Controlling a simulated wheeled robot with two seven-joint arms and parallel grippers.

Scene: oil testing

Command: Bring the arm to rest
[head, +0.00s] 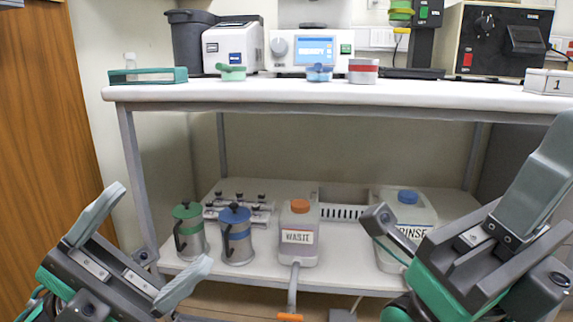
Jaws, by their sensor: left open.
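My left gripper (163,226) is at the lower left, in front of the bench. Its two grey fingers are spread wide with nothing between them. My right gripper (470,168) is at the lower right, and its fingers are also spread apart and empty. It overlaps part of the white rinse container (408,208) in the picture. Both grippers look clear of the bench and of the things on it. The rest of both arms is mostly out of view.
A white bench (300,93) stands ahead, with instruments and small dishes on top. Its lower shelf (262,277) holds a green-lidded can (188,228), a blue-lidded can (237,238) and an orange-capped waste bottle (298,250). A wooden panel (45,130) is at the left.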

